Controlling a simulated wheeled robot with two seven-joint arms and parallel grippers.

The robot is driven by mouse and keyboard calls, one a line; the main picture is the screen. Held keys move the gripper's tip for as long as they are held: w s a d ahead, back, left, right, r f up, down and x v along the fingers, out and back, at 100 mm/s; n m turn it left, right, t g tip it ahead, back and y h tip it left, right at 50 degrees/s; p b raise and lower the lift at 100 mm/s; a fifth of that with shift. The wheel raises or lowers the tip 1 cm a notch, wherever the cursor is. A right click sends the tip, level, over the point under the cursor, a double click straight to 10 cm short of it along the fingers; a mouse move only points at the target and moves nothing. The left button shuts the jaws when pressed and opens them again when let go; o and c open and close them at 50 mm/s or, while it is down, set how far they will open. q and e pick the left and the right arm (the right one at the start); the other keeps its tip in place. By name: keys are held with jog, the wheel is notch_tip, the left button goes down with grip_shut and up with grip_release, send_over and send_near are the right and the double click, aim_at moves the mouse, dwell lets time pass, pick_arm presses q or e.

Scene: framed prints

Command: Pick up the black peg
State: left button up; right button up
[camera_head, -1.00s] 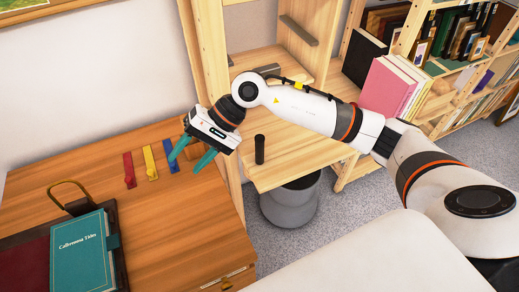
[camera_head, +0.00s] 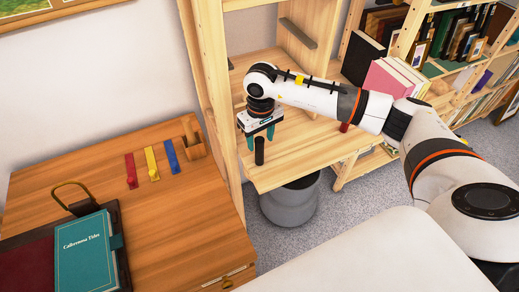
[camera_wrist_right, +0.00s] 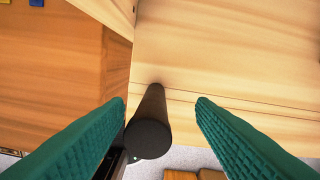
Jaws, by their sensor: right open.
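The black peg (camera_head: 259,150) stands upright on the light wooden shelf, near its front left corner. My right gripper (camera_head: 261,139) is open and empty, pointing down just behind and above the peg in the head view. In the right wrist view the peg (camera_wrist_right: 149,130) stands between the two green fingers (camera_wrist_right: 160,108), closer to the left one. A gap shows on the right side; whether the left finger touches it I cannot tell. My left gripper is not in view.
A wooden upright (camera_head: 212,90) rises just left of the peg. A desk (camera_head: 165,230) at left holds red, yellow and blue tags (camera_head: 151,164), a wooden block and a teal book (camera_head: 84,255). A grey bin (camera_head: 290,202) stands below the shelf.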

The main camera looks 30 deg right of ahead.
aim_at(260, 151)
jog(key=f, duration=0.1)
jog(key=f+p, duration=0.1)
jog(key=s+f, duration=0.1)
jog(key=shift+a+f, duration=0.3)
jog(key=shift+f, duration=0.5)
jog(key=c, duration=1.1)
